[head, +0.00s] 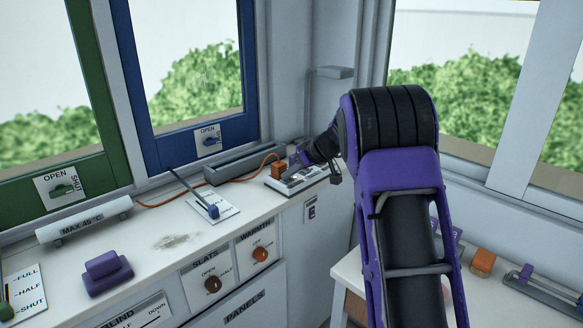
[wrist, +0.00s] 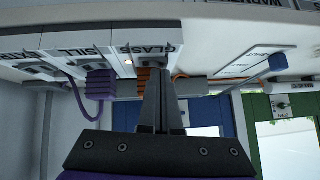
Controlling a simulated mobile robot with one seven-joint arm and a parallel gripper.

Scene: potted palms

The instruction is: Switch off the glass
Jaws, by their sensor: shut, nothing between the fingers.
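The GLASS label (wrist: 150,52) shows in the wrist view, upside down, on a pale strip of switches and sockets (head: 302,181) on the counter. The switch by that label is largely hidden behind my fingers, and I cannot tell its position. An orange plug (head: 278,171) stands at the strip's left end; in the wrist view it (wrist: 146,78) is partly behind my fingers. My gripper (wrist: 157,70) is shut and empty, its tips over the GLASS end of the strip. I cannot tell whether they touch it. In the head view my gripper (head: 294,165) is small and partly hidden.
A SILL label (wrist: 87,40) and a purple plug (wrist: 99,83) with its cord are beside the GLASS place. A blue-tipped lever (head: 212,210) stands left of the strip. A purple block (head: 107,272) lies on the counter. Windows stand behind; a white side table (head: 352,272) is lower right.

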